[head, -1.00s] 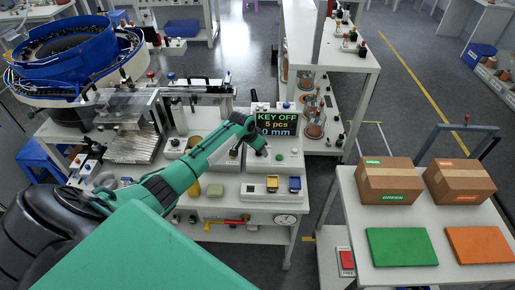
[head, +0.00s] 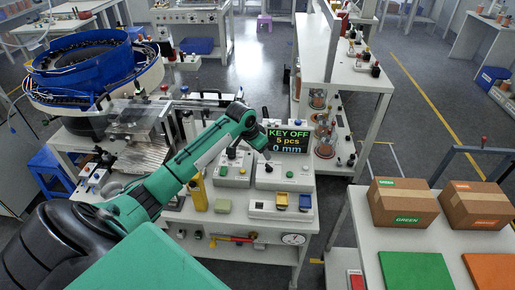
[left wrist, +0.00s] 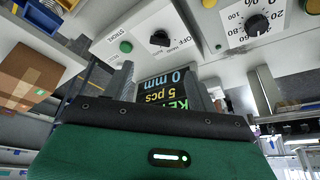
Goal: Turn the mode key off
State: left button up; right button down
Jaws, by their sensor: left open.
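The mode key looks like the black knob (left wrist: 160,38) on a light panel marked OFF, seen upside down in the left wrist view. In the head view its grey box (head: 290,178) stands at the front right of the bench. The display (head: 288,140) reads KEY OFF, 5 pcs, 0 mm; it also shows between my fingers in the left wrist view (left wrist: 168,84). My left gripper (head: 260,146) is above the box's left part, beside the display. Its two grey fingers (left wrist: 162,88) are apart with nothing between them, clear of the knob. My right gripper is not seen.
A second box with a numbered dial (left wrist: 257,25) stands beside the key box. A blue bowl feeder (head: 82,62) is at the left. Cartons (head: 402,203) stand on the right table.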

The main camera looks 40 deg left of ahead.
pick_arm(q)
jog(key=shift+v, duration=1.25)
